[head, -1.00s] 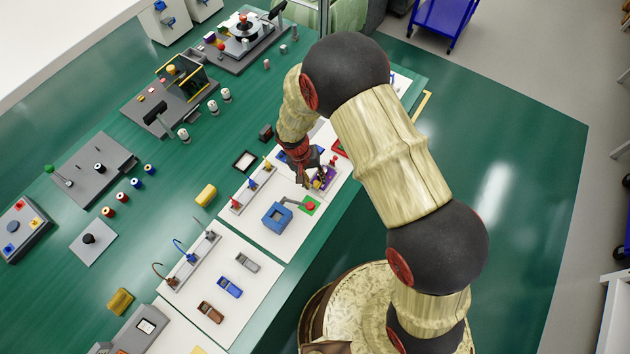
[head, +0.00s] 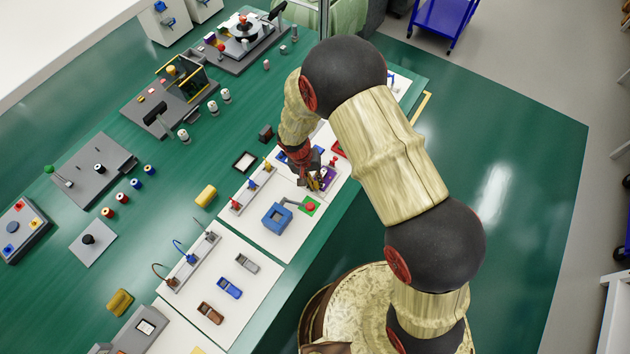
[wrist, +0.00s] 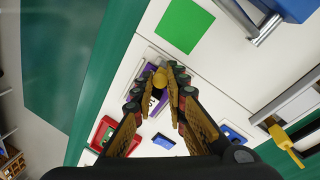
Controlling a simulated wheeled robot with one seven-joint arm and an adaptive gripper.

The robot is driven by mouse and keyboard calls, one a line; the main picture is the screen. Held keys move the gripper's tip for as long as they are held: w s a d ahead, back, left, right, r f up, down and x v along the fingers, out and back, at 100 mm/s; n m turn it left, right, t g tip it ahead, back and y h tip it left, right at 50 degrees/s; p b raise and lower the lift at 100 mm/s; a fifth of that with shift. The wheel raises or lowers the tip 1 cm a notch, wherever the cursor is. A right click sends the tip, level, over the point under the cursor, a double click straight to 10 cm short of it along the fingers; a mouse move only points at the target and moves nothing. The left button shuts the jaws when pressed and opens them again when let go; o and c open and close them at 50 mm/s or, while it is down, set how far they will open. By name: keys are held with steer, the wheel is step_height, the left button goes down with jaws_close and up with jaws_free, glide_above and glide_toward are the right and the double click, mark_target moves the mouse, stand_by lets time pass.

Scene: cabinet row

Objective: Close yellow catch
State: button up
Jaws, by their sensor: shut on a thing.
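A green square (wrist: 185,25) and a blue box (head: 277,217) with a grey bar lie near the block. A red frame (wrist: 103,132) and blue pieces (wrist: 163,141) are close by. A rack with coloured hooks (head: 252,186) stands to the left.

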jaws_close()
steer(key=p, duration=0.1)
steer(key=g+p, duration=0.1)
steer(key=p, duration=0.1)
steer(key=shift+w+d+r+y, duration=0.15)
steer(key=shift+w+d+y, duration=0.1)
steer(key=shift+y, duration=0.15)
steer(key=shift+w+d+f+g+y+p, duration=0.1)
steer(key=shift+w+f+g+y+p, duration=0.15)
steer(key=shift+g+p, duration=0.2)
steer(key=shift+w+d+f+g+y, duration=0.2)
steer(key=shift+f+g+y, duration=0.05)
steer(key=shift+g+y, duration=0.45)
steer(key=o, duration=0.9)
jaws_free()
steer(key=shift+c, duration=0.2)
steer(key=v, duration=1.2)
steer(key=shift+w+n, duration=0.1)
steer(key=shift+n, duration=0.2)
